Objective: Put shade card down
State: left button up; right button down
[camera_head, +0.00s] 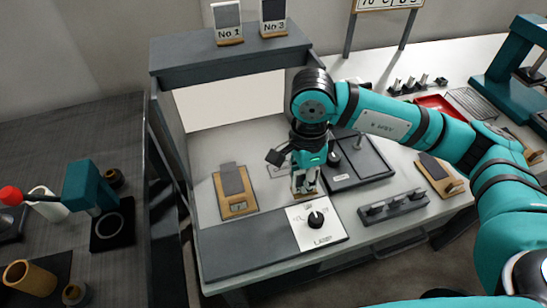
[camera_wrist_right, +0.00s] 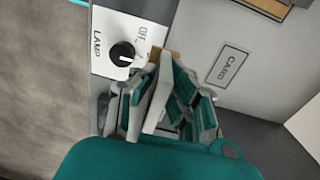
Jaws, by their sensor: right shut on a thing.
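My right gripper (camera_head: 304,180) reaches down over the white worktop, just behind the lamp dial plate (camera_head: 318,222). It is shut on the shade card, which is largely hidden by the fingers. A bit of its tan wooden base (camera_head: 306,184) shows under them. In the wrist view my right gripper (camera_wrist_right: 165,105) has a pale panel between its teal fingers, with a tan edge (camera_wrist_right: 172,54) beyond. The outlined CARD spot (camera_wrist_right: 228,66) lies beside the fingers, apart from them; in the head view it (camera_head: 279,171) is partly covered by the gripper. My left gripper is out of view.
A grey card on a wooden stand (camera_head: 237,203) lies left of the gripper. A dark tray (camera_head: 372,168) is close on the right. Cards No 1 (camera_head: 228,22) and No 3 (camera_head: 273,17) stand on the grey booth roof (camera_head: 195,58). A block with knobs (camera_head: 394,208) stands near the front.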

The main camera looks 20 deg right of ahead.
jog(key=w, duration=0.3)
jog(key=w+a+p, duration=0.1)
jog(key=w, duration=0.2)
jog(key=w+a, duration=0.1)
jog(key=w, duration=0.2)
jog(key=shift+w+f+p, duration=0.35)
jog(key=shift+w+f, duration=0.15)
jog(key=shift+w, duration=0.2)
jog(key=shift+d+f+p, duration=0.1)
jog(key=shift+f+p, duration=0.45)
jog(key=shift+f, duration=1.35)
jog(key=c, duration=1.4)
grip_release()
